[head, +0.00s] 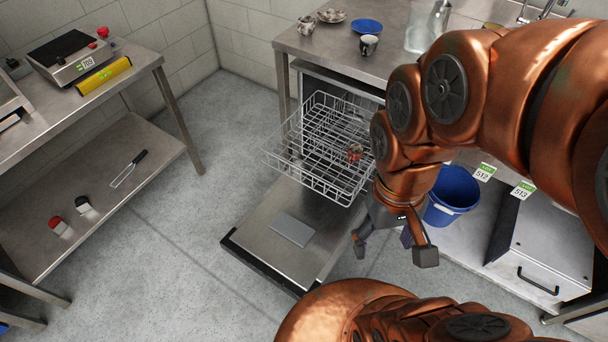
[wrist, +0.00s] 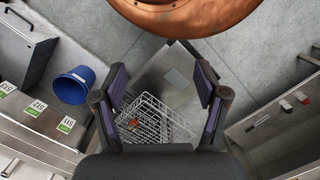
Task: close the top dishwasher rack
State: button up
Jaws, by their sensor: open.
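The top dishwasher rack (head: 318,150) is a wire rack pulled out of the dishwasher below the steel counter. A small reddish item (head: 355,153) sits in it. The dishwasher door (head: 275,232) is folded down flat, with a grey rectangle on its inner face. My gripper (head: 388,243) is open and empty, to the right of the door and in front of the rack, apart from it. In the wrist view the rack (wrist: 155,118) shows between the open fingers (wrist: 160,90), beyond them. Part of the rack's right side is hidden by my arm in the head view.
A blue bucket (head: 453,193) stands on the lower shelf right of the dishwasher, near a steel box (head: 550,250). Cups, a blue plate (head: 367,26) and a jug (head: 428,28) stand on the counter. A left table (head: 85,150) holds a scale. The floor left of the door is clear.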

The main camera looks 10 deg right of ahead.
aim_at(371, 168)
jog(key=u, duration=1.05)
jog(key=k, duration=0.35)
jog(key=u, duration=0.5)
